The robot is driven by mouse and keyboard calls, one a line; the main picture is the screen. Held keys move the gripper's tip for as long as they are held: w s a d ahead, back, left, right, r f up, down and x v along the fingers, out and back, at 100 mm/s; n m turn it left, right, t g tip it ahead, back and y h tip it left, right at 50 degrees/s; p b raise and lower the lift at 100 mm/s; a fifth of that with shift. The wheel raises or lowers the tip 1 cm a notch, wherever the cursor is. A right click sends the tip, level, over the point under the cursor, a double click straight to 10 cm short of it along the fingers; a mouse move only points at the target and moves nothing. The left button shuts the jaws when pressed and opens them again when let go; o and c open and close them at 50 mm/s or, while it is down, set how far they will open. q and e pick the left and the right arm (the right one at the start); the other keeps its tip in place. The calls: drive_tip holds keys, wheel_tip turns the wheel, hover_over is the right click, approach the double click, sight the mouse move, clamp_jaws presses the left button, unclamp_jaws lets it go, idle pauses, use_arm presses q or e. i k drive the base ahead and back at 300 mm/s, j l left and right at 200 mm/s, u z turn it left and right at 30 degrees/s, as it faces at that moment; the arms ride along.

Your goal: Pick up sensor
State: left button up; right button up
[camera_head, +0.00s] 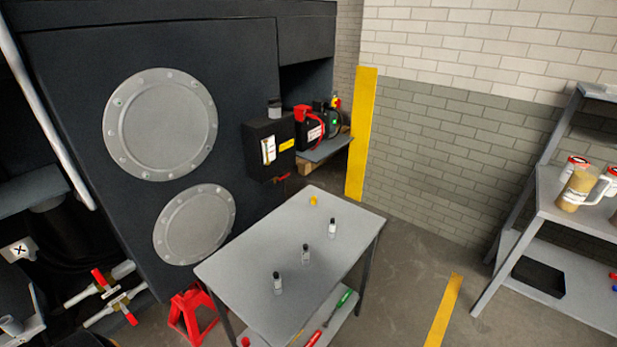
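Three small bottle-like items with black tops and pale lower parts stand apart on the grey table (240,262): a near one (278,283), a middle one (305,254) and a far one (332,228). A small yellow piece (313,200) lies near the table's back corner. I cannot tell which of these, if any, is the sensor. A small grey and dark part (274,108) sits on top of a black box (262,140) on the machine's side. Neither of my grippers is in view.
The dark machine wall (70,90) with two round covers stands at the left. A red jack stand (188,312) is beside the table. A shelf rack (545,210) with jars is at the right. Tools lie on the table's lower shelf. The floor between table and rack is clear.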

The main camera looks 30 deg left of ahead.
sight(276, 280)
drive_tip(key=u, duration=1.2)
drive_tip(key=i+j+z, duration=0.2)
drive_tip(key=j+z, duration=0.15)
drive_tip(key=j, duration=0.3)
drive_tip(key=i+j+z, duration=0.1)
drive_tip(key=j+z, duration=0.2)
drive_tip(key=j, duration=0.4)
drive_tip(key=j+z, duration=0.35)
drive_tip(key=j, duration=0.4)
drive_tip(key=i, duration=0.05)
